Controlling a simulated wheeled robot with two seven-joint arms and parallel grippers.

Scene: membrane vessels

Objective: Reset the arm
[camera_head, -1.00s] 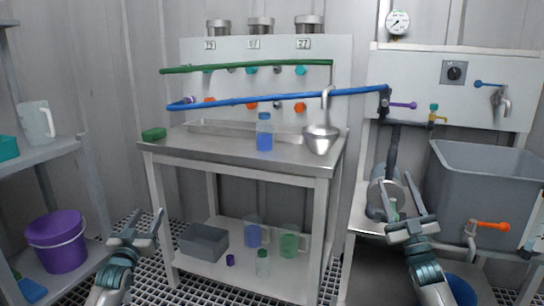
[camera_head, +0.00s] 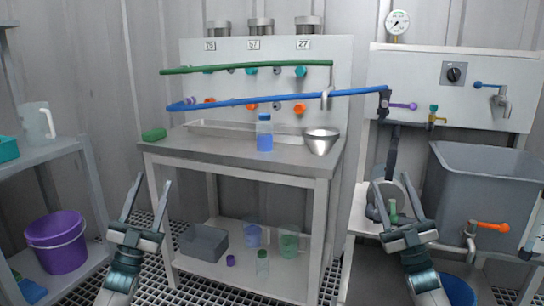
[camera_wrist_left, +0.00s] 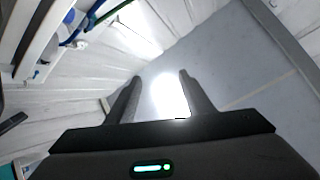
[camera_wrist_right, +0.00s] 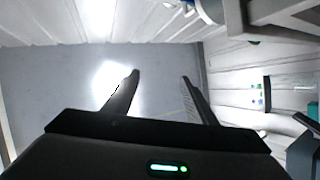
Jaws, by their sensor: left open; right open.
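My left gripper (camera_head: 147,199) is raised at the lower left of the head view, in front of the steel table's left leg. Its fingers point up, spread apart, with nothing between them. My right gripper (camera_head: 394,200) is raised at the lower right, in front of the right-hand bench, also open and empty. The left wrist view shows the left fingers (camera_wrist_left: 160,90) apart against ceiling and wall. The right wrist view shows the right fingers (camera_wrist_right: 160,88) apart against ceiling and a bright lamp.
A steel table (camera_head: 240,155) holds a blue-filled bottle (camera_head: 265,135), a metal funnel-shaped bowl (camera_head: 321,143) and a green item (camera_head: 154,134). A grey tub (camera_head: 485,185) stands right. A purple bucket (camera_head: 56,241) is on the left shelf. Space between my grippers is free.

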